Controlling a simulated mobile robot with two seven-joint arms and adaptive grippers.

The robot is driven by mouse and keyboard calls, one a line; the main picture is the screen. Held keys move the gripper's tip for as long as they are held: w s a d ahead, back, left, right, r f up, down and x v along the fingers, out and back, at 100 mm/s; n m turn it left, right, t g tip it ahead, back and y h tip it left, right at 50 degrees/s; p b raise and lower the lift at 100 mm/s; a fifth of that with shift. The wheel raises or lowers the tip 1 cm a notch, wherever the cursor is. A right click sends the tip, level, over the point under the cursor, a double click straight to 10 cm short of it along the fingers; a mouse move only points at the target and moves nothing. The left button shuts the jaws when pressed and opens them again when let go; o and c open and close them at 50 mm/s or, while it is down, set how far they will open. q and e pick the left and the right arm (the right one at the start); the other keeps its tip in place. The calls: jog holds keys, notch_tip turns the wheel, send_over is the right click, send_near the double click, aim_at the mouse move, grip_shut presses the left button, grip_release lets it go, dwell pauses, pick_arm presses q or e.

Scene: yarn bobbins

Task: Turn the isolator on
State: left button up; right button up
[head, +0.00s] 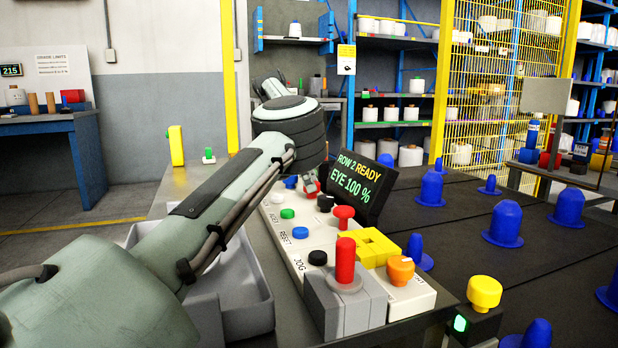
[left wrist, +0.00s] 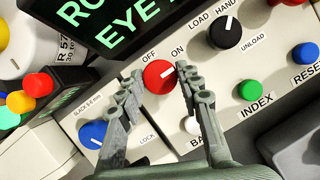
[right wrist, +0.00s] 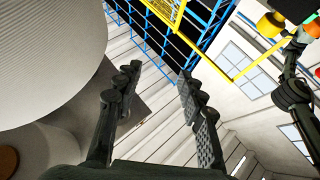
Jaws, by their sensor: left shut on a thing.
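The isolator is a red round knob (left wrist: 157,78) on a pale panel (left wrist: 235,75) with OFF and ON labels above it in the left wrist view. Its white mark points up and right, toward the ON label. My left gripper (left wrist: 160,82) is shut on the knob, one finger on each side. My right gripper (right wrist: 157,88) is open and empty in the right wrist view, away from the panel.
A screen (head: 356,183) reading "ROW 2 READY" stands just behind the knob. A black selector (left wrist: 225,32), a blue knob (left wrist: 92,134) and a green button (left wrist: 248,90) are close by. A red joystick (head: 345,262) stands at the panel's near end. A large pale cylinder (right wrist: 45,55) is beside my right gripper.

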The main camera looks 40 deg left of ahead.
pick_arm(q)
jog(key=o, duration=1.2)
jog(key=shift+c, duration=0.2)
jog(key=v, duration=0.7)
jog(key=shift+r, duration=0.2)
jog(key=shift+a, duration=0.1)
